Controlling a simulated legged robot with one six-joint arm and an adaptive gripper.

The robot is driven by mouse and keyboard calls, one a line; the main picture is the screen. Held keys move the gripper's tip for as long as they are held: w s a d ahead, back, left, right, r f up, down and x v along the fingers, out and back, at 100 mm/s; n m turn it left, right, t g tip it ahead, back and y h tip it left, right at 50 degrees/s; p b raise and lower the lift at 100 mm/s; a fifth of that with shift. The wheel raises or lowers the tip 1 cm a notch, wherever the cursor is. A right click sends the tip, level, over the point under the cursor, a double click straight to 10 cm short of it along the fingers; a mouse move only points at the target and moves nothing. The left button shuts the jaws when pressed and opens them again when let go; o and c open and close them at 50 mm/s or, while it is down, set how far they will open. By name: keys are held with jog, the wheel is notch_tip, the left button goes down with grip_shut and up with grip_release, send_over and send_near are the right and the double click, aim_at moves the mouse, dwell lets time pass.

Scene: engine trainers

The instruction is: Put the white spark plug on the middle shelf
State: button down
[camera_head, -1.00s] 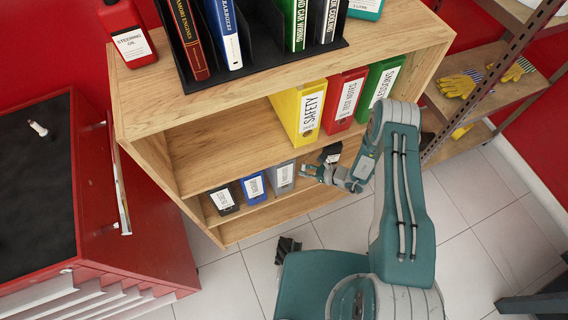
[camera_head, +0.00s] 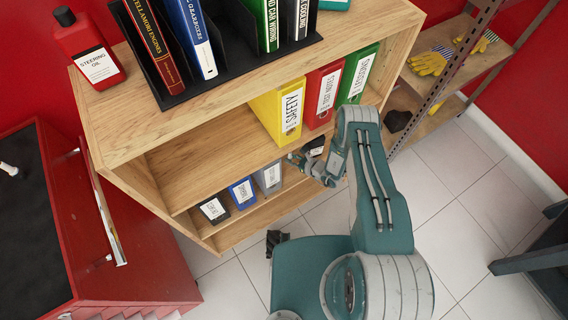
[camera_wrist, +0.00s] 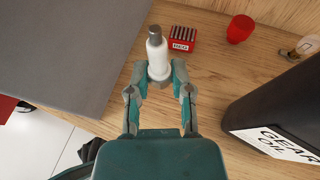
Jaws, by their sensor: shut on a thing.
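My gripper (camera_wrist: 158,78) is shut on a white spark plug (camera_wrist: 156,58) with a grey metal tip, held upright between the fingers. In the wrist view it is over a wooden shelf surface (camera_wrist: 105,100); whether its lower end touches the wood is hidden. In the head view my gripper (camera_head: 298,160) is at the bookcase, at the level below the large binders, between a grey binder (camera_head: 268,178) and a dark labelled bottle (camera_head: 316,147). The plug cannot be made out there.
The wrist view shows a small red box (camera_wrist: 183,38), a red cap (camera_wrist: 240,28), a bulb (camera_wrist: 305,46) and a black gear oil bottle (camera_wrist: 280,115). Yellow, red and green binders (camera_head: 290,108) stand above. A small white item (camera_head: 9,168) lies on the red cabinet.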

aim_at(290, 168)
jog(key=shift+f, duration=0.9)
jog(key=f, duration=0.4)
jog(key=shift+a, duration=0.35)
jog(key=shift+d, duration=0.15)
jog(key=shift+d+f, duration=0.1)
jog(key=c, duration=0.5)
grip_release()
jog(key=shift+c, duration=0.2)
